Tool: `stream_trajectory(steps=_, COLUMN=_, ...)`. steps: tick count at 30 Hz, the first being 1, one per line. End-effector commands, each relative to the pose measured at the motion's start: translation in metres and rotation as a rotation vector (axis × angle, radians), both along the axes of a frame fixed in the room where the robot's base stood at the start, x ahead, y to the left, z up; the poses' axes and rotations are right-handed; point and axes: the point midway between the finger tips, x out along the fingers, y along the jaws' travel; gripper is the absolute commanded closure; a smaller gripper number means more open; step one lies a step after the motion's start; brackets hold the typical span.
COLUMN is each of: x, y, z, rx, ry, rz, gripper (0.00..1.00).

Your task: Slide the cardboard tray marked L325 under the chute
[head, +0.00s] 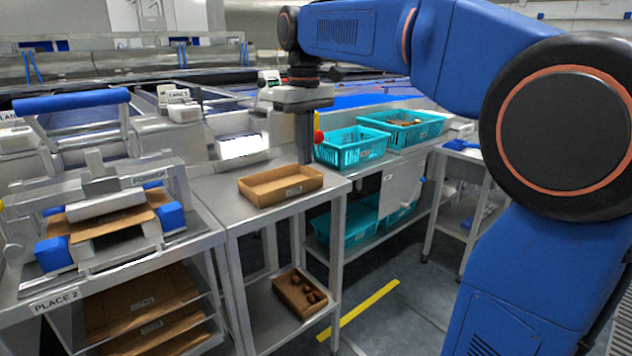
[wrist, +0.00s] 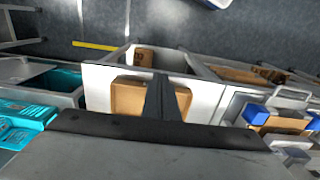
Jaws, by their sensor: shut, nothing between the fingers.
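A shallow open cardboard tray (head: 262,198) sits empty on the steel table, with a small label on its front wall too small to read. It also shows in the wrist view (wrist: 117,99). My gripper (head: 305,160) points down at the tray's back right side, its fingers shut and empty. In the wrist view the dark fingers (wrist: 166,88) overlap the tray's right side; whether they touch it I cannot tell. A bright sloped metal piece (head: 240,146) behind the tray may be the chute; I cannot tell for sure.
A second cardboard tray (head: 287,302) with several brown dates is on the lower shelf. Teal crates (head: 350,152) stand to the right. A tray-forming press (head: 105,205) is at the left, with flat cardboard below it. The table (head: 225,205) is bare around the tray.

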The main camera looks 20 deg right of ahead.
Motion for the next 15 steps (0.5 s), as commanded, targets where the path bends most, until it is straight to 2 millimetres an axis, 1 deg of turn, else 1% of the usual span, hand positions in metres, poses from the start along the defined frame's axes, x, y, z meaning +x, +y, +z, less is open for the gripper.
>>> stream_trajectory(steps=1, x=0.005, y=0.002, z=0.002, rx=0.000, ry=0.007, rz=0.006, gripper=1.00)
stream_trajectory(steps=3, x=0.009, y=0.003, z=0.004, rx=-0.001, ry=0.013, rz=0.011, gripper=1.00)
stream_trajectory(steps=7, x=0.010, y=0.003, z=0.000, rx=-0.002, ry=0.017, rz=0.014, gripper=1.00)
stream_trajectory(steps=11, x=0.010, y=0.003, z=-0.014, rx=-0.002, ry=0.017, rz=0.013, gripper=1.00)
stream_trajectory(steps=15, x=0.009, y=0.003, z=-0.038, rx=-0.002, ry=0.019, rz=0.013, gripper=1.00)
